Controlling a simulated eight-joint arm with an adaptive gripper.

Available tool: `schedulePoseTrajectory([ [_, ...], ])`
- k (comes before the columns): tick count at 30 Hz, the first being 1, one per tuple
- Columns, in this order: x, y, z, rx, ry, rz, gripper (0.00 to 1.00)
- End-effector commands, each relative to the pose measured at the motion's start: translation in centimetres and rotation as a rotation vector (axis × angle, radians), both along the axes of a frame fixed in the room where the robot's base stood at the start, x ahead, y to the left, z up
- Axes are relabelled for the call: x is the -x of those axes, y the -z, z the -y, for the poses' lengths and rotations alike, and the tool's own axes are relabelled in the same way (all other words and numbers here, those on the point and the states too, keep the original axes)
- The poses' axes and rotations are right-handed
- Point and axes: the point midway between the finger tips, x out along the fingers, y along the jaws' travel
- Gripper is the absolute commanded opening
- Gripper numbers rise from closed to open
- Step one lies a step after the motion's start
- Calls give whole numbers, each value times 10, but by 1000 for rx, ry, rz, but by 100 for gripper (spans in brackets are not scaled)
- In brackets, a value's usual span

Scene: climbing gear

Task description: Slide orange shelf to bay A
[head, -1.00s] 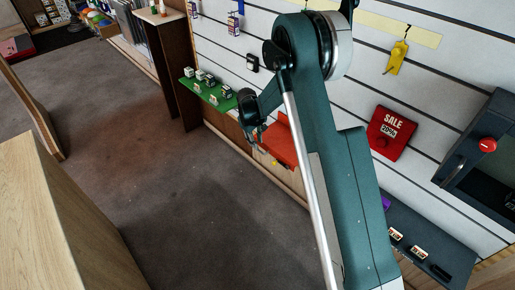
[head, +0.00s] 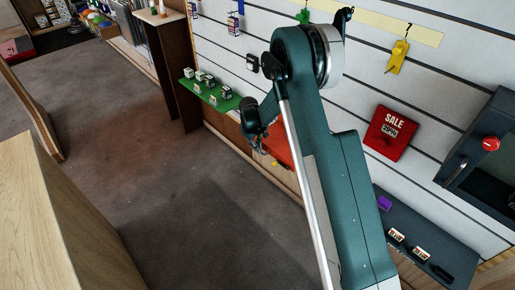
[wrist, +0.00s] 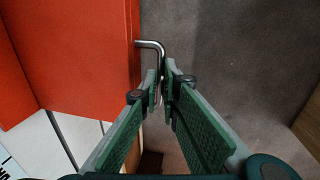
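The orange shelf (head: 278,143) sits low along the slatted wall in the head view, partly hidden behind my arm. In the wrist view the shelf (wrist: 75,60) fills the upper left as a flat orange panel. A bent metal handle (wrist: 150,44) sticks out from its right edge and turns down between my fingertips. My gripper (wrist: 162,82) is nearly closed, its two green fingers on either side of the handle, and appears shut on it. In the head view my gripper (head: 258,142) is at the shelf's left end, its fingers mostly hidden.
A green shelf (head: 213,95) with small boxes is left of the orange one. A dark shelf (head: 437,248) with a purple item (head: 384,203) is at the lower right. A red sale sign (head: 390,133) hangs on the wall. Open carpet (head: 180,200) lies in front; a wooden counter (head: 60,220) stands left.

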Motion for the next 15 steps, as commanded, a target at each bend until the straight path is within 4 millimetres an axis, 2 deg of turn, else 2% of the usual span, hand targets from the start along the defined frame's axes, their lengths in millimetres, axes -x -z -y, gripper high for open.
schedulePoseTrajectory([
  [8, -1, 0, -1, 0, 0, 0, 0],
  [15, -13, 1, -13, -1, -1, 1, 0],
])
